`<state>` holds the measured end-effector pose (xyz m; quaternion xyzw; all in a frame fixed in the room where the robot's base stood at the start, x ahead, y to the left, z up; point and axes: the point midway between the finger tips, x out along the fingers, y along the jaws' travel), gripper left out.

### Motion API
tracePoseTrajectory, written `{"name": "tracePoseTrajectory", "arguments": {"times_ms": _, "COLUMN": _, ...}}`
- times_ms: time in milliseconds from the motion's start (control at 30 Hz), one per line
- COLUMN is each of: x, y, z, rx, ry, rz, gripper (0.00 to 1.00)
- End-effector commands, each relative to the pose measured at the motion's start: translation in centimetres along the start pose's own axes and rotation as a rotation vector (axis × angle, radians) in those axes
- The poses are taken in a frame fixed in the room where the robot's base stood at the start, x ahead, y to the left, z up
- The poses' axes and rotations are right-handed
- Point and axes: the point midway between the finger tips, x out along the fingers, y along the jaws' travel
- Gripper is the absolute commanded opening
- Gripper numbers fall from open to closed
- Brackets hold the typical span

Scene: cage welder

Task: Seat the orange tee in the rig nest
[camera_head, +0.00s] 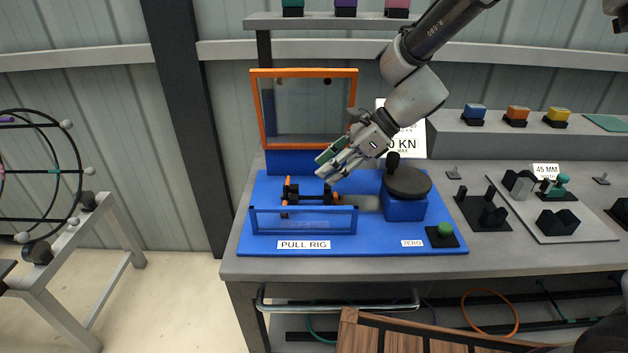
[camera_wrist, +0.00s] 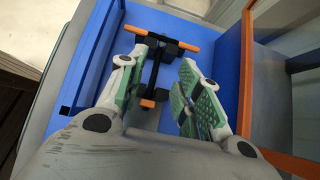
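The orange tee (camera_head: 285,211) is a black T-shaped piece with orange ends. It lies at the black blocks of the rig nest (camera_head: 293,189) on the blue pull rig, behind a low clear panel. In the wrist view the tee (camera_wrist: 148,103) has its crossbar at the far side and its stem pointing back toward me. I cannot tell whether it sits fully down in the nest. My gripper (camera_head: 328,166) is just above and behind the tee. In the wrist view its green-padded fingers (camera_wrist: 157,88) are apart, on either side of the stem, with nothing clamped between them.
An orange-framed clear guard (camera_head: 304,71) stands raised behind the nest. A low clear panel (camera_head: 303,221) stands in front. A dark round disc (camera_head: 407,182) on a blue block and a green button (camera_head: 445,229) are at right. A grey fixture plate (camera_head: 553,231) lies further right.

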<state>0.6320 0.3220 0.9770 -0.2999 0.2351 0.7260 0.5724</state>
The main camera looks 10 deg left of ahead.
Motion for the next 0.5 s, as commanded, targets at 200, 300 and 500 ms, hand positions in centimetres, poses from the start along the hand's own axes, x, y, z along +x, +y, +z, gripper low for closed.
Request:
{"name": "tracePoseTrajectory", "arguments": {"times_ms": 200, "x": -3.4, "y": 0.0, "z": 0.0, "rx": 0.001, "ry": -0.001, "rz": -0.001, "gripper": 0.34}}
{"name": "tracePoseTrajectory", "arguments": {"times_ms": 300, "x": -3.9, "y": 0.0, "z": 0.0, "rx": 0.000, "ry": 0.000, "rz": 0.000, "gripper": 0.34}}
{"name": "tracePoseTrajectory", "arguments": {"times_ms": 500, "x": -4.0, "y": 0.1, "z": 0.0, "rx": 0.000, "ry": 0.000, "rz": 0.001, "gripper": 0.34}}
